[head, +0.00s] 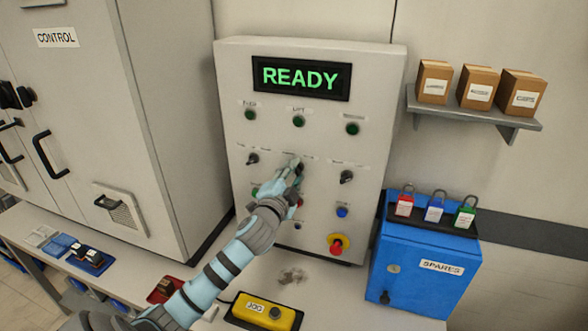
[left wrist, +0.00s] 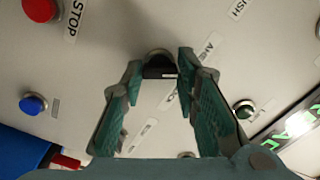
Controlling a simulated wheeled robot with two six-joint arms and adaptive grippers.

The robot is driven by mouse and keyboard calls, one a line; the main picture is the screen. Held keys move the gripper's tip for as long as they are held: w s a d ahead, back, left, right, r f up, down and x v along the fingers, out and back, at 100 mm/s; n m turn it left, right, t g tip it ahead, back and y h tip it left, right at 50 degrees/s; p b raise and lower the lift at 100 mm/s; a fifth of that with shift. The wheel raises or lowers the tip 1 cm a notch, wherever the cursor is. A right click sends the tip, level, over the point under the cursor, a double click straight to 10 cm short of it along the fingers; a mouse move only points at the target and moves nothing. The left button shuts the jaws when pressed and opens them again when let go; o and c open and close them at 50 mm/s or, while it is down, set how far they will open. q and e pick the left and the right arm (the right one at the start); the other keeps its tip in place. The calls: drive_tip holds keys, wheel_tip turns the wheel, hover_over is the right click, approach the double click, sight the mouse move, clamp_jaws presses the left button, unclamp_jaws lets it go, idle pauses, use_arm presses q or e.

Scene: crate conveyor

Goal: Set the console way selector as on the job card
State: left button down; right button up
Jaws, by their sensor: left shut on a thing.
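The console (head: 228,70) is a pale upright panel with a lit screen (head: 300,77) reading READY in green. My left gripper (head: 294,170) reaches the middle of its row of selectors. In the left wrist view the two fingers (left wrist: 158,72) close on a black selector knob (left wrist: 160,71), one on each side. In the head view the gripper hides this knob, and its setting cannot be read. Two other black selectors, left (head: 252,159) and right (head: 346,177), are free. No readable job card shows. My right gripper is not in view.
A red emergency button (head: 338,244) and a blue button (head: 342,212) sit lower right on the console. A yellow JOG box (head: 238,310) lies on the bench. A blue SPARES box (head: 415,285) stands right, under a shelf (head: 475,117) with cartons. A grey CONTROL cabinet (head: 75,80) stands left.

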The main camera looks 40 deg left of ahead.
use_arm(q)
drive_tip(key=m+p, duration=0.5)
drive_tip(key=m, duration=0.2)
drive_tip(key=shift+r+p, duration=0.1)
drive_tip(key=shift+p, duration=0.2)
drive_tip(key=m+p, duration=0.2)
drive_tip(key=m, duration=0.2)
drive_tip(key=shift+m+p, duration=0.85)
drive_tip(key=shift+m, duration=1.05)
drive_tip(key=c, duration=1.2)
unclamp_jaws()
drive_tip(key=shift+c, duration=0.2)
